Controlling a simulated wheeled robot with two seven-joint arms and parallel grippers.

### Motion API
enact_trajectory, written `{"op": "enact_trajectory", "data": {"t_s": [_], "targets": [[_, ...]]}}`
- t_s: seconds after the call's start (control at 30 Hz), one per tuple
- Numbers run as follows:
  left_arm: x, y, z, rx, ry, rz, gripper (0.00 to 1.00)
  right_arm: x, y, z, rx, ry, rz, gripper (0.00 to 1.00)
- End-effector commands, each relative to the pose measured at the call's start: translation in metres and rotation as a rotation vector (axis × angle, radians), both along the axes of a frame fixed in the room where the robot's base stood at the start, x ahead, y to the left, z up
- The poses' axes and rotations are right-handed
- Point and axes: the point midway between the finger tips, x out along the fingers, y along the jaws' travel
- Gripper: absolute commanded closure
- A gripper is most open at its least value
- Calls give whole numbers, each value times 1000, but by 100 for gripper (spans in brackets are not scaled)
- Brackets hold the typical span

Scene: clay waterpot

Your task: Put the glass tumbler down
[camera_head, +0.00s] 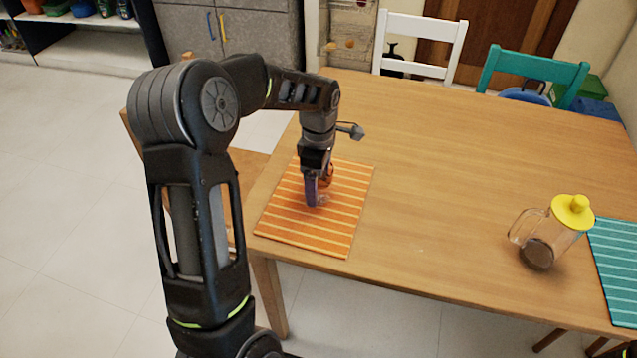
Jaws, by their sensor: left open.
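The glass tumbler (322,200) is small and clear. It shows only in part, low beside my left gripper's fingers, on the orange striped placemat (347,215). My left gripper (317,190) points down over the mat and is open, with its fingers at the tumbler. The fingers hide much of the glass, and I cannot tell whether they touch it.
A clear pitcher (553,240) with a yellow lid and dark contents stands at the table's right, next to a teal striped placemat (617,270).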

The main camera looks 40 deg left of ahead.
Motion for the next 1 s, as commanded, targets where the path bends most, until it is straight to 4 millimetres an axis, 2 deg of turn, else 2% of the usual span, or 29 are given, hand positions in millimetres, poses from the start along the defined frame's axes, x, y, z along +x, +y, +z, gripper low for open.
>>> {"op": "enact_trajectory", "data": {"t_s": [0.5,0.7,1.0], "targets": [[1,0,97,1,-3,-1,17,0,0,1,0,0,0,100],[0,0,112,0,0,-1,17,0,0,2,0,0,0,100],[0,0,112,0,1,0,17,0,0,2,0,0,0,100]]}}
